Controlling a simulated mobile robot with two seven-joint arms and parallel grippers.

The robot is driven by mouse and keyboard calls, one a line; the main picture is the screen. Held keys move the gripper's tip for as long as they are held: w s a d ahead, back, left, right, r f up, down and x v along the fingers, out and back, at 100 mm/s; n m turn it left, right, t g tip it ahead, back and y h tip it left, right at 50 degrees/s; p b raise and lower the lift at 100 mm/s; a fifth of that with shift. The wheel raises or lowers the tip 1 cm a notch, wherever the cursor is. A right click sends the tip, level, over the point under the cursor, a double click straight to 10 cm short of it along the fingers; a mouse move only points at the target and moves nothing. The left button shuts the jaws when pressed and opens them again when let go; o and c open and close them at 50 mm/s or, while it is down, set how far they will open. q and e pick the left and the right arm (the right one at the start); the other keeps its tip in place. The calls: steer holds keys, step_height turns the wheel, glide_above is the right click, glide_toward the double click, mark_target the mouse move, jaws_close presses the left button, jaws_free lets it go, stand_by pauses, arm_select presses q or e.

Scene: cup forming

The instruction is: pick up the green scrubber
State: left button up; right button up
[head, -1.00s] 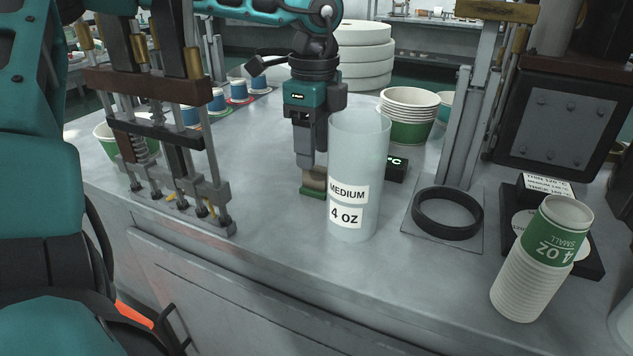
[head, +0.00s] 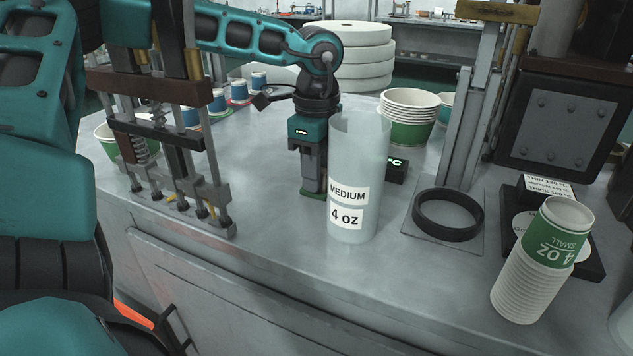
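My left gripper (head: 313,184) points straight down at the tabletop, just left of the clear cylinder labelled MEDIUM 4 OZ. The green scrubber (head: 307,193) is at its fingertips, with only a thin green sliver showing low down. The fingers and the cylinder hide the rest of it. I cannot tell whether the fingers are closed on it or stand around it. My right gripper is not in view.
The clear cylinder (head: 357,190) stands very close to the right of my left gripper. A metal fixture with rods (head: 165,140) stands to the left. A black ring (head: 448,214) and a tilted cup stack (head: 535,275) are at right. The front tabletop is clear.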

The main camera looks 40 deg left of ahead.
arm_select(q)
jaws_close()
steer(key=shift+r, duration=0.15)
step_height(320, 180, up, 20)
steer(key=p, duration=0.1)
steer(key=shift+p, duration=0.4)
jaws_free()
steer(key=c, duration=0.4)
